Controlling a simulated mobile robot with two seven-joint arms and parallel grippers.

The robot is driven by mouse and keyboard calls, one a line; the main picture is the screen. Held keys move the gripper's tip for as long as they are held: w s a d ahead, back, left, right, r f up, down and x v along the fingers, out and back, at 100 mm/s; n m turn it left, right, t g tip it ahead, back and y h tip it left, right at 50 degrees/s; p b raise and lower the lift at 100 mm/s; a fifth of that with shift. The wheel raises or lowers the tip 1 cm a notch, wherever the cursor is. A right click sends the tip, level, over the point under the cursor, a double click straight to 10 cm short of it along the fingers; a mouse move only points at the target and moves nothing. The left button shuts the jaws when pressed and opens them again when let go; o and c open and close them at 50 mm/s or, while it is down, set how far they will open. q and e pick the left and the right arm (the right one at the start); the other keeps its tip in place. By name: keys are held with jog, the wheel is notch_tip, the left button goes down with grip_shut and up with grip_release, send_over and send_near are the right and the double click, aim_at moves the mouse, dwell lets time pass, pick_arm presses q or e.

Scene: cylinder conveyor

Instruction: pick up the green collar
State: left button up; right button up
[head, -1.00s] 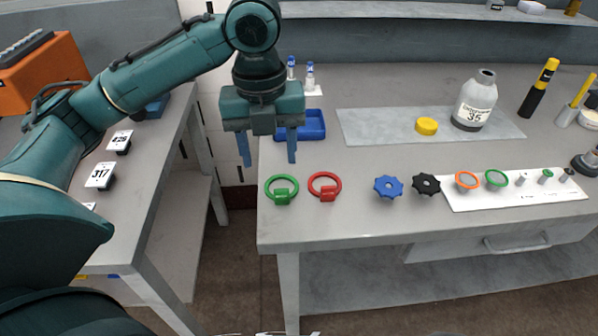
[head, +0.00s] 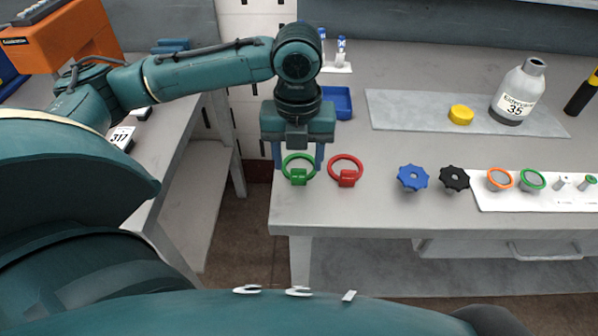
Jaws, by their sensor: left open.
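The green collar (head: 299,177), a ring with a small block at its front, lies at the left end of the grey bench. My left gripper (head: 298,163) is open and points down over it. One finger shows on each side of the ring, and the gripper body hides part of the ring's far edge. I cannot tell whether the fingers touch the collar or how high they are above the bench. My right gripper is not in view.
A red collar (head: 346,178) lies close to the right of the green one. A blue knob (head: 413,178) and a black knob (head: 454,178) lie further right. A blue tray (head: 338,103) is behind my gripper. The bench front (head: 360,217) is clear.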

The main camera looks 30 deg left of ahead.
aim_at(299, 169)
pick_arm(q)
notch_tip(299, 169, down, 3)
jog(key=shift+d+f, duration=0.1)
jog(key=shift+c, duration=0.2)
jog(key=c, duration=1)
